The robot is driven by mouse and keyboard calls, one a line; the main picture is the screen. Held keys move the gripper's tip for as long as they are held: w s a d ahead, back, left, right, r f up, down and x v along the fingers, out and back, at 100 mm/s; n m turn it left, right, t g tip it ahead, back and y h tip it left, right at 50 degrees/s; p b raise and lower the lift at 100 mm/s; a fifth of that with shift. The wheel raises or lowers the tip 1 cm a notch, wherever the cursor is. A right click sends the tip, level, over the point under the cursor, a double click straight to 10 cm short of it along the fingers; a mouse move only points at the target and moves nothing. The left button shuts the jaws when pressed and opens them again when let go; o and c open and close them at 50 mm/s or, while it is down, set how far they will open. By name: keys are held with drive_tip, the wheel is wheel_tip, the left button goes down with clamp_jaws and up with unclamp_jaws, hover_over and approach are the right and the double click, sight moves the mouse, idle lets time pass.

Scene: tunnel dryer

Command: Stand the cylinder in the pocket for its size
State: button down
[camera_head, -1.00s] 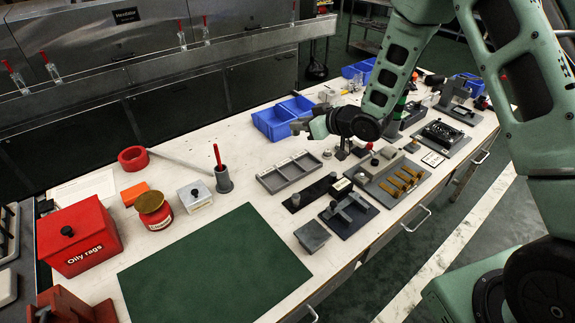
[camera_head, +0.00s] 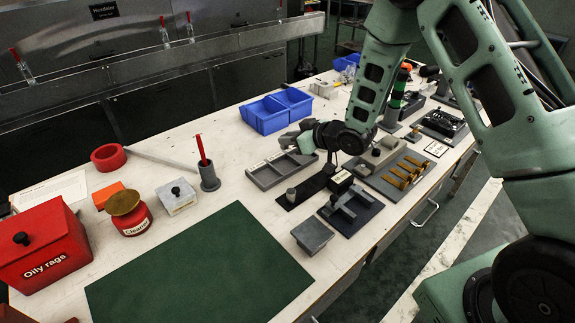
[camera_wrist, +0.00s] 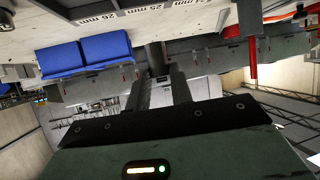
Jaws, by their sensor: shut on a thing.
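My gripper (camera_wrist: 160,88) shows in the wrist view with its two fingers on either side of a dark grey cylinder (camera_wrist: 154,56), and it is shut on it. In the head view my gripper (camera_head: 288,143) is over the back right end of the grey pocket tray (camera_head: 265,187); the cylinder cannot be made out there. The tray has three pockets that look empty. Its edge (camera_wrist: 128,14) crosses the top of the wrist view, with labels including 26 mm, 25 mm and 24 mm. The cylinder's size cannot be read.
Blue bins (camera_head: 266,117) stand behind the tray. In front is a black plate (camera_head: 308,190) with a small grey post. A grey holder (camera_head: 209,179) with a red-handled tool stands left of the tray. The green mat (camera_head: 200,270) is clear.

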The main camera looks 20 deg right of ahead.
wheel_tip(320, 180, down, 7)
drive_tip(key=shift+f, duration=0.15)
drive_tip(key=shift+f, duration=0.1)
idle(0.3)
drive_tip(key=c, duration=1.2)
unclamp_jaws()
drive_tip(key=shift+c, duration=0.2)
